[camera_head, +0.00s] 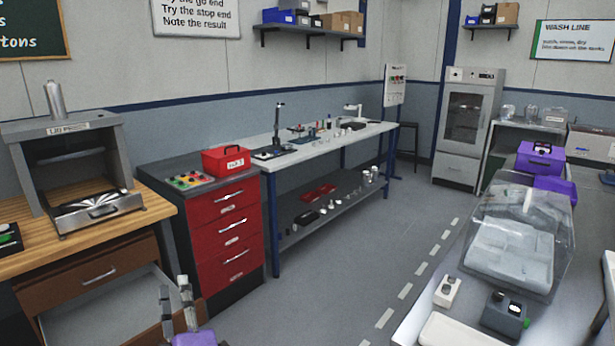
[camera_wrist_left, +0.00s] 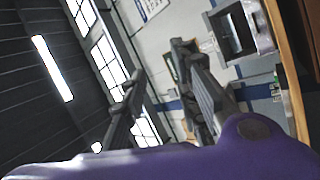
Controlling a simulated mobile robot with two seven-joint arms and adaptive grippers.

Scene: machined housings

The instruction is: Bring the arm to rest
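My left gripper (camera_head: 175,303) shows at the bottom left of the head view, with its purple body cut off by the lower edge. Its two grey fingers point up and stand apart, with nothing between them. In the left wrist view the fingers (camera_wrist_left: 157,88) are also spread, with a clear gap and no object held. That view is tilted and looks toward windows, wall and ceiling. The gripper appears in front of an open drawer (camera_head: 110,312) of the wooden bench (camera_head: 150,208). My right gripper is in neither view.
A red drawer cabinet (camera_head: 228,235) and a long table (camera_head: 330,142) with small parts stand beyond the gripper. A grey press (camera_head: 68,150) is on the wooden bench. A clear-covered machine (camera_head: 515,240) stands at right. The middle floor (camera_head: 370,235) is clear.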

